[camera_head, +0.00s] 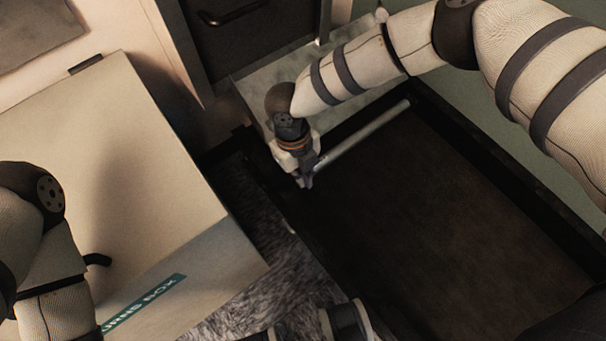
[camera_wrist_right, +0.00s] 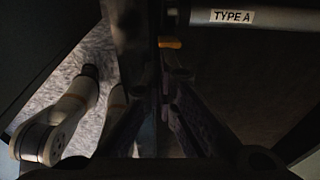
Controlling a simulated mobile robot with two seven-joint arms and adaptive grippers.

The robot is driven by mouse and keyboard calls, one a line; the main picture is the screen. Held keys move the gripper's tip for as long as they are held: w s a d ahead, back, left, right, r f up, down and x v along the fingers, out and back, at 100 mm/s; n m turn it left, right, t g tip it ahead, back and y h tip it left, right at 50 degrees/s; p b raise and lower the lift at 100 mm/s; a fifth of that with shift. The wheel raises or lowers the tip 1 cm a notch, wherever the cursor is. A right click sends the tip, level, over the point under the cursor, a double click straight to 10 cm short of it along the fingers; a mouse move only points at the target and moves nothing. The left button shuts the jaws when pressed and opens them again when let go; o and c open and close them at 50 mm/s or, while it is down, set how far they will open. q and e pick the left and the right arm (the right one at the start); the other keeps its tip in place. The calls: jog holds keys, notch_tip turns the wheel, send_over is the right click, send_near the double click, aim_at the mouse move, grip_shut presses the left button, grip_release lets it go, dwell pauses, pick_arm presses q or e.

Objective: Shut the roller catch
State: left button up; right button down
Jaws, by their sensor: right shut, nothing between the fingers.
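The roller (camera_head: 362,137) is a pale metal rod across the far end of a dark bed. In the right wrist view it runs along the top, with a "TYPE A" label (camera_wrist_right: 232,16). A small yellow-orange piece (camera_wrist_right: 170,43), which looks like the catch, sits near the roller's left end, just beyond my fingertips. My right gripper (camera_head: 306,183) is shut and empty at that end, pointing down; it also shows in the right wrist view (camera_wrist_right: 166,90). It hides the catch in the head view. Whether the fingers touch the catch I cannot tell. My left gripper is out of view.
The dark bed (camera_head: 450,220) fills the right side, with a raised frame edge. A large pale box (camera_head: 110,150) with a green label stands at the left. Shaggy grey carpet (camera_head: 262,280) shows between them. A dark drawer front (camera_head: 250,40) is behind.

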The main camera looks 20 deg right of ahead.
jog(key=w, duration=0.1)
jog(key=w+a, duration=0.1)
jog(key=shift+w+r+t+y, duration=0.2)
jog(key=shift+w+t+y, duration=0.1)
jog(key=shift+w+t, duration=0.1)
notch_tip(320, 180, up, 12)
jog(key=s, duration=0.1)
jog(key=shift+f+g, duration=0.25)
jog(key=shift+g, duration=0.15)
